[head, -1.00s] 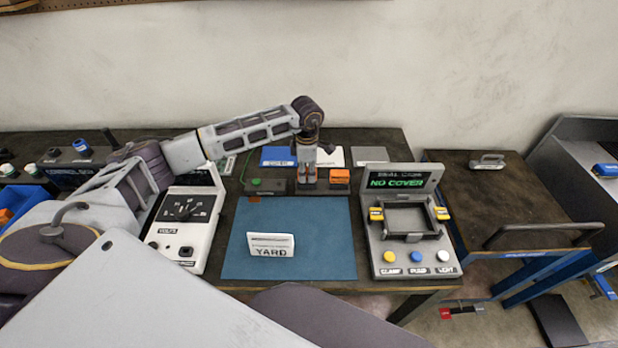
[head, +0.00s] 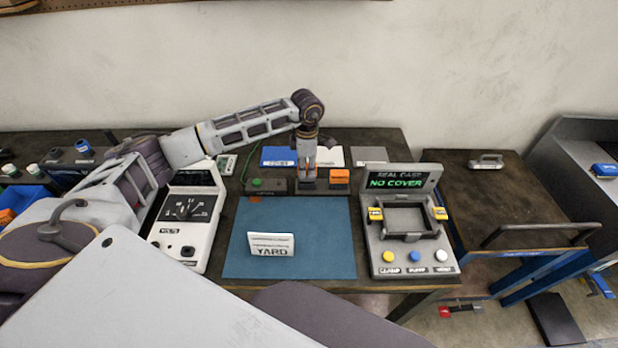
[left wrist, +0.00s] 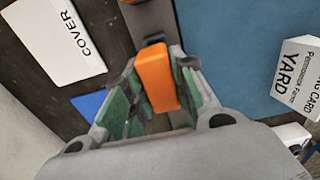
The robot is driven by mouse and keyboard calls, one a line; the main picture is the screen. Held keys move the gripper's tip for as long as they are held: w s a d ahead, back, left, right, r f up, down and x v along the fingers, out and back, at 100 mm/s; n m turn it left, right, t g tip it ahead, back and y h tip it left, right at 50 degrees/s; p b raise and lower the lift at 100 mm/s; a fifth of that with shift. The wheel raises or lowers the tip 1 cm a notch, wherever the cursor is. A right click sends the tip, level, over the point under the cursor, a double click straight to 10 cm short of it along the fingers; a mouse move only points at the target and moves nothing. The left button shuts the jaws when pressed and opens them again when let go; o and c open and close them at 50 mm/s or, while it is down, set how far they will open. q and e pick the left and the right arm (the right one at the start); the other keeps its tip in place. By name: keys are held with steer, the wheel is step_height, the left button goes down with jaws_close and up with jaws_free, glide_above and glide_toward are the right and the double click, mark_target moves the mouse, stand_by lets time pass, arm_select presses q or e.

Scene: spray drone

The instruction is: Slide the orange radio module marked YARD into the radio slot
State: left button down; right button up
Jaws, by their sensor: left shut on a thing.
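My left gripper (head: 307,168) is shut on an orange module at the dark strip behind the blue mat. In the left wrist view the orange module (left wrist: 158,78) stands between the green-padded fingers (left wrist: 152,95); no marking on it is readable. I cannot tell whether it is still seated in the strip. A second orange block (head: 340,175) sits on the strip to the right. A white card marked YARD (head: 271,245) stands on the mat; it also shows in the left wrist view (left wrist: 297,80). I cannot identify the radio slot. My right gripper is not in view.
The blue mat (head: 310,225) is mostly clear. A white COVER label (left wrist: 55,35) lies near the strip. A side cart (head: 500,190) stands farther right.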

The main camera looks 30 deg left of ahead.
arm_select(q)
steer(key=shift+r+p, duration=0.55)
steer(key=shift+r, duration=0.8)
stand_by(0.3)
